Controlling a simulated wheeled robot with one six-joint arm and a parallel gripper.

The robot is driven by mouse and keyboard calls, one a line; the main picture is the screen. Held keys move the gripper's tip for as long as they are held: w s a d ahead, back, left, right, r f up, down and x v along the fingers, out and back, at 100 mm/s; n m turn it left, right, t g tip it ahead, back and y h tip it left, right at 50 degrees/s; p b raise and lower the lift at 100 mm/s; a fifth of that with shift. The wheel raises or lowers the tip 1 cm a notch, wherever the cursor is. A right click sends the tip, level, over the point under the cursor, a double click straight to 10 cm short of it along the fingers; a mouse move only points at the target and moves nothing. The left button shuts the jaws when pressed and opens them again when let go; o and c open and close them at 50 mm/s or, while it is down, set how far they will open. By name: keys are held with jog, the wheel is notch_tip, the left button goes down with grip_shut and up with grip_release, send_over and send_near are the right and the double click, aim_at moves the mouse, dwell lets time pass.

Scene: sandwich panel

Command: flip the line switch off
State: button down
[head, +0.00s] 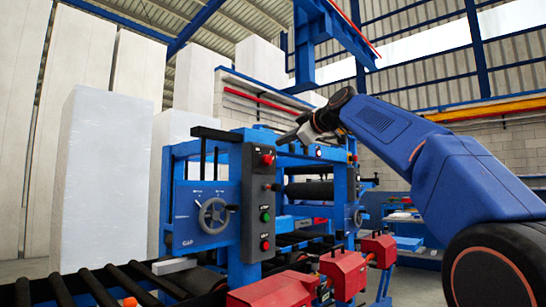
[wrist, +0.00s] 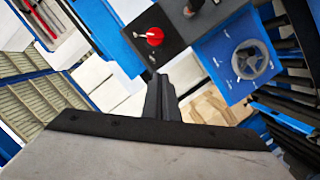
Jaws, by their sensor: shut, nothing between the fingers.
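A dark grey control panel (head: 256,225) stands upright on the blue machine. It carries a red knob (head: 268,159) at the top, a black switch-like knob (head: 276,187) below it, a green button (head: 265,217) and a red button (head: 265,245). I cannot read the labels, so I cannot tell which is the line switch. In the wrist view part of the panel shows at the top, with a red knob (wrist: 154,36). My gripper (head: 282,139) is shut and empty, just right of and above the panel's top. Its closed fingers (wrist: 160,92) are apart from the panel.
A grey handwheel (head: 213,215) on a blue plate sits left of the panel; it also shows in the wrist view (wrist: 249,60). Black rollers (head: 85,285) run along the front left. Red housings (head: 345,270) stand at front right. A tall white block (head: 103,180) stands left.

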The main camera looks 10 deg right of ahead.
aim_at(271, 157)
jog(key=shift+w+a+f, duration=0.35)
jog(key=shift+w+f, duration=0.4)
jog(key=shift+w, duration=1)
jog(key=shift+w+a+f, duration=0.35)
jog(key=shift+w+f, duration=0.45)
jog(key=shift+w, duration=0.9)
jog(key=shift+w+a+f, duration=0.35)
jog(key=shift+w+f, duration=0.4)
jog(key=shift+w, duration=1)
